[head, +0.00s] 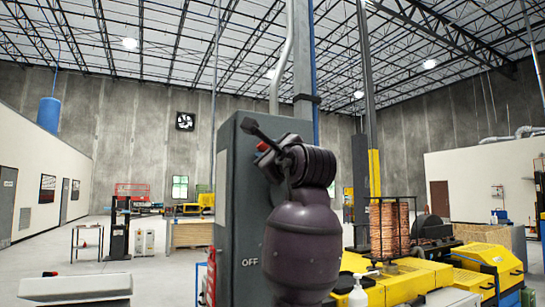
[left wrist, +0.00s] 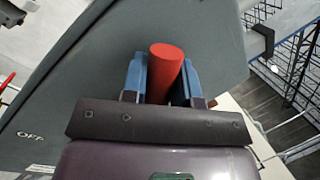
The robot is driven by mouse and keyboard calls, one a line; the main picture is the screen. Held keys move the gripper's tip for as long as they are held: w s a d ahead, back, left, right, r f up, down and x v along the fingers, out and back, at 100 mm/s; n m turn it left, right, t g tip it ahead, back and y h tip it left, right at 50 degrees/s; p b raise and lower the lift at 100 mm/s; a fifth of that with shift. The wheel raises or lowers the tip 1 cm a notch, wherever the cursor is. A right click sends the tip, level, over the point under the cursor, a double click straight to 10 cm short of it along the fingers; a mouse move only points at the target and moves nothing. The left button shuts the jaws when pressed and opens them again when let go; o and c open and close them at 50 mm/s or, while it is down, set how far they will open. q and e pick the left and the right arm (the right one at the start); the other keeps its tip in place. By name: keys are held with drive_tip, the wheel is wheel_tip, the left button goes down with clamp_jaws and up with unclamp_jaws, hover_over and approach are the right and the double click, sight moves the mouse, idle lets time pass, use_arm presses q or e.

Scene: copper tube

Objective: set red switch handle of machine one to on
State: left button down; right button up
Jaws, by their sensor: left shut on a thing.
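The red switch handle (left wrist: 165,68) is a red cylinder in the left wrist view, against the grey cabinet of the machine (left wrist: 60,100). My left gripper (left wrist: 163,80) is shut on it, with one blue finger on each side. In the head view the grey cabinet (head: 237,200) stands upright in the middle, with an OFF label (head: 250,262) low on its face. A small red part of the handle (head: 262,146) shows there beside my dark left wrist. My arm hides much of the cabinet's front. The ON label is not visible. My right gripper is not in view.
A yellow machine (head: 400,282) with a copper coil (head: 389,228) stands at the right. A white pump bottle (head: 358,292) is close to my arm. A grey pole (head: 303,60) rises behind the cabinet. Open floor lies at the left.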

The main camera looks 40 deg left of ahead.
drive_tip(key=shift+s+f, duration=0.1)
use_arm(q)
drive_tip(key=c, duration=0.9)
unclamp_jaws()
drive_tip(key=shift+w, duration=0.1)
drive_tip(key=shift+d, duration=0.1)
drive_tip(key=b+v, duration=0.2)
drive_tip(key=v, duration=0.8)
drive_tip(key=shift+d, duration=0.3)
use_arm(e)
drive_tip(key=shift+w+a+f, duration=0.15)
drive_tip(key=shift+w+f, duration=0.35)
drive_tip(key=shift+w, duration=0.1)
